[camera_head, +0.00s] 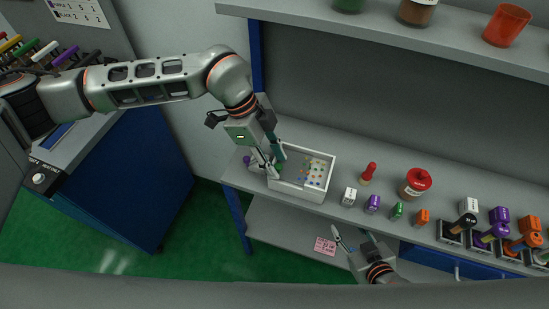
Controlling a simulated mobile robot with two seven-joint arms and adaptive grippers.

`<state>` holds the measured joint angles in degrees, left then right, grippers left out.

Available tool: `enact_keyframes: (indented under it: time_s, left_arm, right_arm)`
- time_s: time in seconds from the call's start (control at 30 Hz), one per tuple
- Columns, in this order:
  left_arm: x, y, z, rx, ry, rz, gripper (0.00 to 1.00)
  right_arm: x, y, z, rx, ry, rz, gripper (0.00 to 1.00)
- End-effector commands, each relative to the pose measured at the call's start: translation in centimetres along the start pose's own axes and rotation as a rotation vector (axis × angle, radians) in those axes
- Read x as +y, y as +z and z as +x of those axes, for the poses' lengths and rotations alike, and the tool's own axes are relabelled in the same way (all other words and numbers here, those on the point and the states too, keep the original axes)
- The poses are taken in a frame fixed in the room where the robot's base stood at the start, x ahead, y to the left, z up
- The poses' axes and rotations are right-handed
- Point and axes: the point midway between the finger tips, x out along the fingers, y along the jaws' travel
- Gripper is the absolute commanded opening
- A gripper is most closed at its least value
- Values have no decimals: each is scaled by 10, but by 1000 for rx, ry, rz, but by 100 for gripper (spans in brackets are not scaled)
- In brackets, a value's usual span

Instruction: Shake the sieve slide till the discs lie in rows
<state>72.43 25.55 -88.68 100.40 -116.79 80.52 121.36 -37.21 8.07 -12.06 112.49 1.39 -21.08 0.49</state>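A white open-topped box (325,172) stands at the left end of the bench. Several small coloured discs (311,170) lie scattered on a pale surface inside it, at its right. My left gripper (275,168) points down at the box's left side, its fingers over the left wall. A green piece (281,162) shows beside the fingers; whether they hold it is too small to tell. The gripper hides the box's left part. My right gripper (350,232) is low in front of the bench, fingers apart and empty, away from the box.
The grey bench (330,140) holds small labelled blocks (373,204), a red pawn-like piece (368,172), a red-lidded jar (415,183) and stamps (500,230) at right. A shelf (400,35) runs above. A pink note (325,246) lies on the lower shelf. A blue cabinet (120,190) stands left.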

Motion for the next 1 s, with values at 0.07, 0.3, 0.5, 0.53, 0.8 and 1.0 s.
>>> enact_keyframes:
  time_s: [0.07,0.3,0.5,0.53,0.8,1.0]
  left_arm:
    - [0,0,0,0,0,0,32]
    - [0,0,0,0,0,0,0]
    - [0,-9,5,2,1,5,0]
    - [0,-13,7,3,1,6,0]
    - [0,-49,22,2,2,2,0]
    - [1,-52,21,3,1,2,0]
  right_arm:
    - [0,0,0,0,0,0,40]
    - [0,2,1,-3,0,1,40]
    - [-1,8,4,-5,0,2,40]
    - [-2,10,6,-5,0,2,40]
    - [-5,22,14,-5,-2,4,40]
    - [-5,18,13,0,-3,4,40]
